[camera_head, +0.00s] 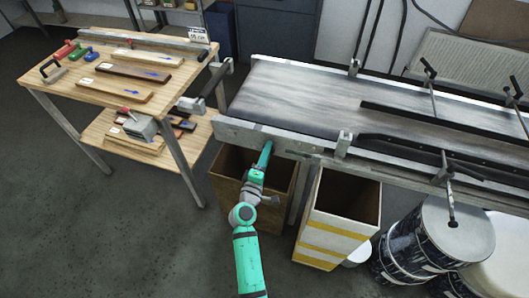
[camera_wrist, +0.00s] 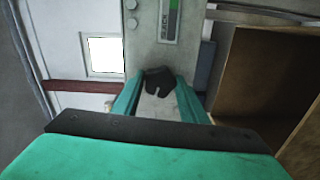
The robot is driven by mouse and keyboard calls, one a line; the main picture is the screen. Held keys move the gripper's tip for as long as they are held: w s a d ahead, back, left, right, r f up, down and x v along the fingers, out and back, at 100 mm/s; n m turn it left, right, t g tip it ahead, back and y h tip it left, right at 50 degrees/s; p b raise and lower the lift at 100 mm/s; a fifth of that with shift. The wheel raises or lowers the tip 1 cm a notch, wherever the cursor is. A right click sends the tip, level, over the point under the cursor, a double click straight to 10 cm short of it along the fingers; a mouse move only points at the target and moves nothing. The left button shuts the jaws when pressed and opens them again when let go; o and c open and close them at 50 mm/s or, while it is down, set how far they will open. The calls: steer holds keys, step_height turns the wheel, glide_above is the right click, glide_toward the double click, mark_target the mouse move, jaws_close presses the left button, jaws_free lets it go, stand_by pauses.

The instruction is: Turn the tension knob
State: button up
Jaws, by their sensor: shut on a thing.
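The tension knob (camera_wrist: 158,80) is a dark lobed knob on the grey end plate of the conveyor, below a small panel with a green strip (camera_wrist: 171,20) in the wrist view. My gripper (camera_wrist: 158,90) has its two teal fingers on either side of the knob, shut on it. In the head view my gripper (camera_head: 263,160) reaches up to the near left end of the conveyor (camera_head: 265,138). The knob is hidden there behind my gripper and the frame.
A brown open bin (camera_head: 228,180) stands under the conveyor end, and a white bin with yellow bands (camera_head: 330,235) is to its right. Drums (camera_head: 450,240) stand further right. A wooden workbench (camera_head: 95,95) with boards and tools is at left. Floor between is clear.

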steer(key=o, duration=1.1)
steer(key=shift+c, duration=0.2)
steer(key=v, duration=1.1)
